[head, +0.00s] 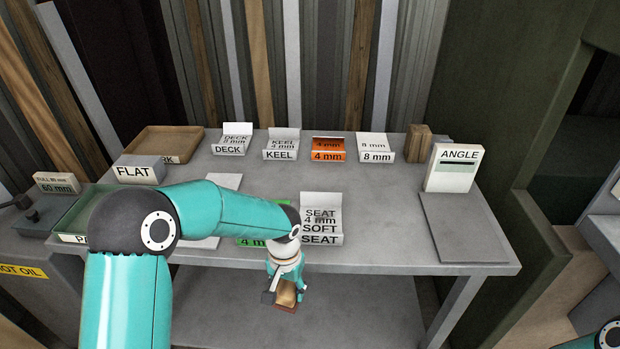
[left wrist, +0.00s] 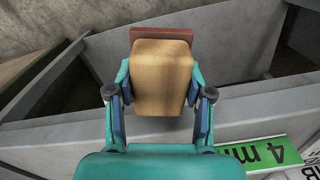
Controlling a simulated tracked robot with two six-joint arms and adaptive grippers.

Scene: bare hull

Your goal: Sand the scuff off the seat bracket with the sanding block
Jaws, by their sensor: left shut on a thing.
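My left gripper (head: 285,288) is shut on a sanding block (head: 287,297) in front of the table's front edge, apart from the tabletop. In the left wrist view the block (left wrist: 163,75) is a wooden body with a reddish-brown layer at its far end, between the two fingers. The seat bracket (head: 321,218) is a pale angled piece lettered SEAT, 4 mm and SOFT. It stands at the front edge of the table, right of my left wrist and behind the gripper. I cannot make out a scuff on it. My right gripper is out of view.
The grey table (head: 390,200) has clear room at its middle. DECK (head: 232,140), KEEL (head: 281,144), orange 4 mm (head: 328,149) and 8 mm (head: 375,148) pieces stand along the back. An ANGLE box (head: 453,168) stands right. A green 4 mm piece (left wrist: 262,151) lies near my wrist.

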